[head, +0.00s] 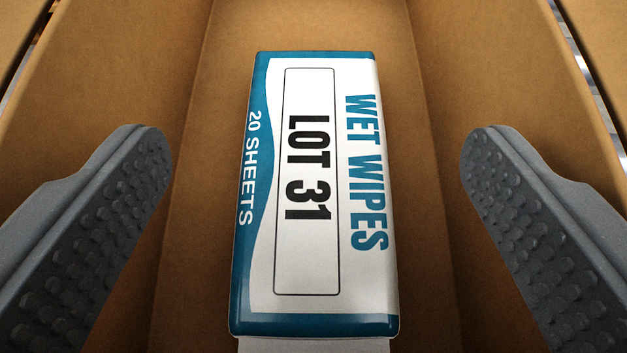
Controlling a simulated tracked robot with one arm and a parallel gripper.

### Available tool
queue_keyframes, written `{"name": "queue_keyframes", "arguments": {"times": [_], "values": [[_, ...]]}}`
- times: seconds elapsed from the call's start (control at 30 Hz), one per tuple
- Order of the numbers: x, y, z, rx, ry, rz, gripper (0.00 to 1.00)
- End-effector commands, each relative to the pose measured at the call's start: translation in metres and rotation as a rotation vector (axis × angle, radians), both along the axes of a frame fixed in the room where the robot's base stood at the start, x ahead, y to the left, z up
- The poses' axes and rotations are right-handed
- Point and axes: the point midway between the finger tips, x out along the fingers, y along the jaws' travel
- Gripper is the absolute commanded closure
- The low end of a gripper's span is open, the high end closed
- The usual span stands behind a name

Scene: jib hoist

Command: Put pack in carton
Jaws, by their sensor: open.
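The pack (316,200) is a white and blue box-shaped pack of wet wipes, printed "LOT 31" and "20 SHEETS". It is seen from above, inside the walls of the brown cardboard carton (435,150). My gripper (316,155) is open, with one grey studded finger to the left of the pack and one to the right. Neither finger touches the pack; a gap shows on both sides. A pale flat strip shows at the pack's near end, and I cannot tell what it is. I cannot tell whether the pack rests on the carton's floor.
The carton's left wall (115,75) and right wall (510,70) rise outside the fingers. Carton flaps (600,45) spread at the upper corners. Bare carton floor shows on both sides of the pack.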

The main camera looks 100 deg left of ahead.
Motion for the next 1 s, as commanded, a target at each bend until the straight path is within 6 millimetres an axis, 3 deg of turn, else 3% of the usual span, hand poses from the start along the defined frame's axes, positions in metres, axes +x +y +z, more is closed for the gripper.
{"name": "queue_keyframes", "arguments": {"times": [0.3, 0.5, 0.9, 1.0], "values": [[0.006, -0.053, 0.031, 0.0, 0.0, -0.001, 0.2], [0.009, -0.075, 0.043, 0.0, -0.001, -0.002, 0.2], [0.01, -0.083, 0.047, 0.002, 0.0, 0.001, 0.2], [0.019, -0.084, 0.051, -0.006, -0.023, -0.014, 0.2]]}}
